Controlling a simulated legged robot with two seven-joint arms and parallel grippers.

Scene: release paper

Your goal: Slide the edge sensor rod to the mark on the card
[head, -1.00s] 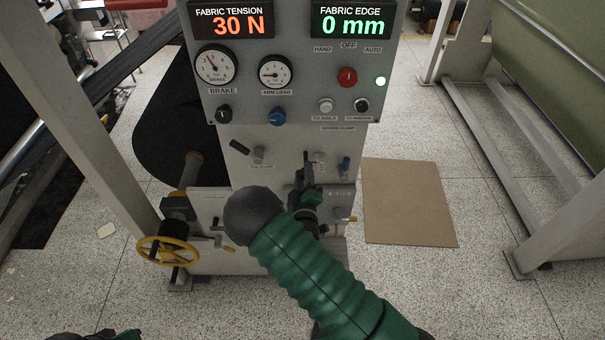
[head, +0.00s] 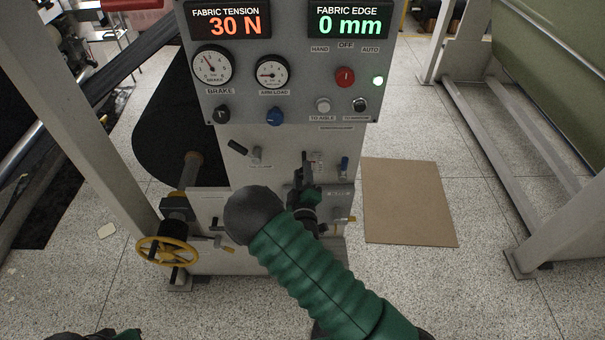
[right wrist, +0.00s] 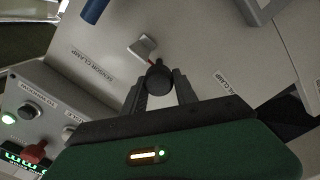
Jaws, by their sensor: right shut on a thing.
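My right gripper (head: 305,172) is in front of the lower machine panel. In the right wrist view its two fingers (right wrist: 159,84) are shut on a dark round knob (right wrist: 158,77). The knob seems to be the end of the sensor rod, but the rod's length is hidden behind it.
The control box (head: 290,95) reads 30 N tension and 0 mm fabric edge. A blue-handled lever (head: 344,164) is right of the gripper, a black-handled lever (head: 240,148) to its left. A yellow handwheel (head: 167,251) stands lower left. Brown board (head: 408,202) lies on the floor.

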